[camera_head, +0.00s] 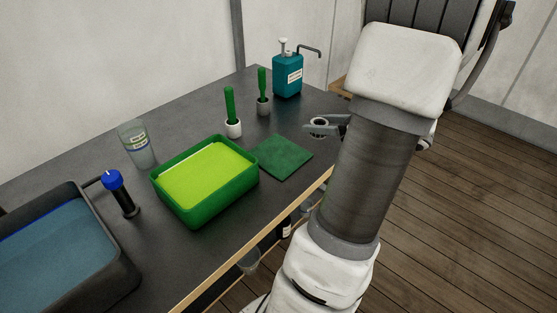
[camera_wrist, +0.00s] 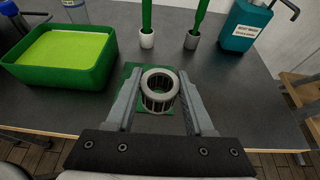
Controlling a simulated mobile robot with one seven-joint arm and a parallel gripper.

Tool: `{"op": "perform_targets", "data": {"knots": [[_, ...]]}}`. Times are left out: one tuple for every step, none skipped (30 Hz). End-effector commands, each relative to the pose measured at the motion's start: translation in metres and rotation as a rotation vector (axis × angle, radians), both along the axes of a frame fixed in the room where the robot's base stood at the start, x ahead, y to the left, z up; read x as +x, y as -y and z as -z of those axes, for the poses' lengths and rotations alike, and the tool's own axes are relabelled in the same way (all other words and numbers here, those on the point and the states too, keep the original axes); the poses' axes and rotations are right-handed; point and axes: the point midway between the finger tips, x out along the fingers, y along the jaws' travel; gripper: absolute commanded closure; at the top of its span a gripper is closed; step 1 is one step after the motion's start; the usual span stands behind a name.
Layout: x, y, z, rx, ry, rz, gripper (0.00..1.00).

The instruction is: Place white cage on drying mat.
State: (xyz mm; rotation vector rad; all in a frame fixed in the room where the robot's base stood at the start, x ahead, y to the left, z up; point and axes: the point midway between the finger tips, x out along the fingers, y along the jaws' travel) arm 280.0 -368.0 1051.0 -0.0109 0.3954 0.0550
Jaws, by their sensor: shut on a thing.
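The white cage (camera_head: 319,121) is a short ring with a barred side. In the wrist view the cage (camera_wrist: 147,101) stands upright between the two fingers of my gripper (camera_wrist: 160,84). My gripper (camera_head: 314,127) is shut on it and holds it near the right edge of the table, to the right of the mat in the head view. The drying mat, a flat dark green square (camera_head: 285,158), lies bare on the table. In the wrist view the mat (camera_wrist: 128,72) shows behind and below the cage, partly hidden by it and the fingers.
A green tray with a yellow-green inside (camera_head: 240,190) sits left of the mat. Two green-handled tools in cups (camera_head: 232,128) (camera_head: 264,106) and a teal pump bottle (camera_head: 287,80) stand behind. A clear cup (camera_head: 135,150), a blue-capped tool (camera_head: 122,196) and a water basin (camera_head: 118,281) are further left.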

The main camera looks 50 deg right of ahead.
Motion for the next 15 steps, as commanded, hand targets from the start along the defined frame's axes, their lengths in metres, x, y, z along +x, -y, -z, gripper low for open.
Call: {"op": "perform_targets", "data": {"knots": [[-0.002, 0.002, 0.002, 0.000, 0.004, 0.013, 1.00], [-0.002, 0.003, 0.003, 0.001, 0.006, 0.017, 1.00], [0.001, 0.002, 0.005, 0.001, 0.007, 0.022, 1.00], [0.004, 0.001, 0.007, 0.002, 0.008, 0.023, 1.00], [0.008, 0.000, 0.010, 0.002, 0.008, 0.022, 1.00], [0.016, -0.003, 0.015, 0.002, 0.008, 0.021, 1.00], [0.022, -0.006, 0.019, 0.004, 0.008, 0.020, 1.00], [0.029, -0.008, 0.024, 0.005, 0.008, 0.021, 1.00], [0.038, -0.011, 0.029, 0.005, 0.007, 0.018, 1.00], [0.045, -0.013, 0.034, 0.004, 0.007, 0.020, 1.00], [0.052, -0.015, 0.038, 0.004, 0.008, 0.019, 1.00], [0.060, -0.018, 0.044, 0.003, 0.006, 0.020, 1.00], [0.067, -0.020, 0.048, 0.004, 0.007, 0.019, 1.00], [0.073, -0.022, 0.052, 0.004, 0.006, 0.019, 1.00], [0.080, -0.024, 0.056, 0.003, 0.007, 0.020, 1.00]]}}
